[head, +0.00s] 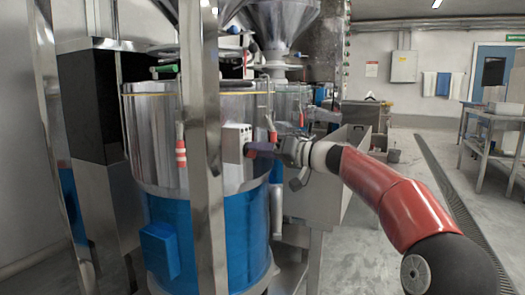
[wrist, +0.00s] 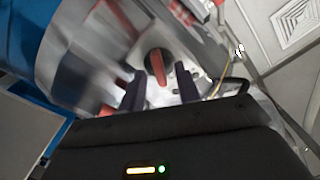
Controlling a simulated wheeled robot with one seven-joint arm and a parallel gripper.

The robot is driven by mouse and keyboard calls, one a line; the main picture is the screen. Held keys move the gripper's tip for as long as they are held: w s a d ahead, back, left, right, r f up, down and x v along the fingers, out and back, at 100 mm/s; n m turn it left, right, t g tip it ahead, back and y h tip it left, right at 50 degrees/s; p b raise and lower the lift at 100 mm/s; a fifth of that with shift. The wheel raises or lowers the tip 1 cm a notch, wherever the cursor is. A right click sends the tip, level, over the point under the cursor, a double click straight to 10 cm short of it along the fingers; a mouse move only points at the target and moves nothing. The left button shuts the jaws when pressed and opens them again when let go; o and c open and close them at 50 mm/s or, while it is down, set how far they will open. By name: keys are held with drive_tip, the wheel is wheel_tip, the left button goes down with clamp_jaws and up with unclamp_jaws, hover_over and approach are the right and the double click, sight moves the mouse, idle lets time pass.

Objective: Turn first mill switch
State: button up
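The first mill (head: 150,130) is a large steel drum with a blue lower part, at the left of the head view. A pale switch box (head: 233,140) is on its side. In the wrist view the switch (wrist: 157,66) is a red bar knob on a dark round base. My gripper (head: 258,149) is at the box from the right. In the wrist view its two dark fingers (wrist: 160,80) are apart, one on each side of the red knob's lower end. I cannot tell whether they touch it. In the head view the knob is hidden by my gripper.
A steel post (head: 202,150) stands in front of the mill, left of the switch box. A red-handled latch (head: 181,150) hangs on the drum. A second mill (head: 290,100) and a steel bin (head: 340,160) stand behind. The floor to the right is open.

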clamp_jaws()
drive_tip(key=shift+m, duration=0.3)
drive_tip(key=m+p, duration=0.2)
drive_tip(key=m, duration=0.8)
drive_tip(key=shift+f, duration=0.1)
drive_tip(key=shift+m, duration=0.4)
drive_tip(key=shift+o, duration=0.2)
unclamp_jaws()
drive_tip(key=shift+w, duration=0.1)
drive_tip(key=shift+d+f, duration=0.1)
